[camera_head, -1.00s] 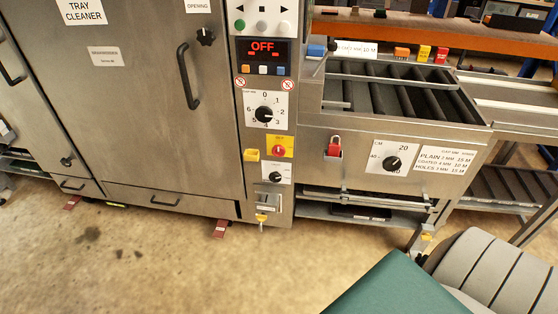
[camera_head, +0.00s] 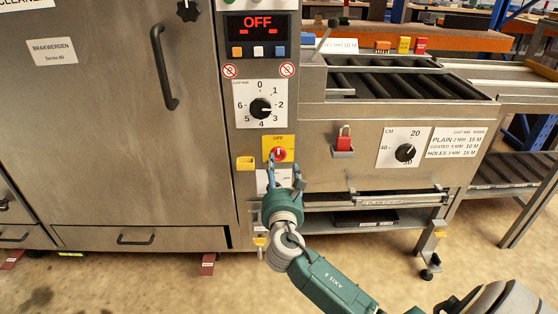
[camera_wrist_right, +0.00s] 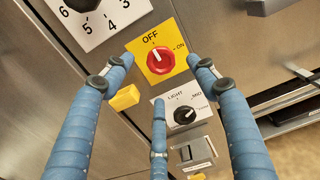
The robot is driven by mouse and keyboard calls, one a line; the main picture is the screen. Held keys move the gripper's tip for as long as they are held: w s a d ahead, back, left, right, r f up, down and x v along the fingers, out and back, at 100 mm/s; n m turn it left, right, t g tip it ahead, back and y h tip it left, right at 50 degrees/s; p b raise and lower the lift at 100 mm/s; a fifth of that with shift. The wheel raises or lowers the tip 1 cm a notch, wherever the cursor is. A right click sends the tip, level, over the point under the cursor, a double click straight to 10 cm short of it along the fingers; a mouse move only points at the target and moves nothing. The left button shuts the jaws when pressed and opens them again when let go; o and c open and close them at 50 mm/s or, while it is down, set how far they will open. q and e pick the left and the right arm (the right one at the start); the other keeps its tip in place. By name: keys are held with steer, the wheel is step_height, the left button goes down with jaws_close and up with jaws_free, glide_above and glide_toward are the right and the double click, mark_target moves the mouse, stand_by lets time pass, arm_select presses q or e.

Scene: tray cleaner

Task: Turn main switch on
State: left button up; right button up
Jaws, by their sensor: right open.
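The main switch is a red rotary knob (camera_head: 279,154) on a yellow plate (camera_head: 268,143), on the machine's control column. In the right wrist view the red knob (camera_wrist_right: 159,60) sits on the yellow plate marked OFF and ON, with its white line tilted towards OFF. My right gripper (camera_head: 283,172) is just below and in front of the knob, its blue fingers pointing at the panel. In the right wrist view the fingers (camera_wrist_right: 160,75) are spread open around the knob's area and hold nothing. The display (camera_head: 257,26) reads OFF. My left gripper is not in view.
Above the switch is a numbered dial (camera_head: 260,107). A yellow block (camera_head: 245,163) juts out left of it. Below is a light dial (camera_wrist_right: 184,115), partly hidden by my gripper in the head view. A red padlock (camera_head: 343,141) hangs to the right.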

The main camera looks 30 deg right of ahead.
mark_target(278, 154)
steer(key=b+x, duration=0.1)
steer(key=x, duration=0.7)
steer(key=shift+w+a+f+b, duration=0.1)
steer(key=shift+b, duration=0.2)
steer(key=shift+c, duration=0.2)
steer(key=c, duration=1.1)
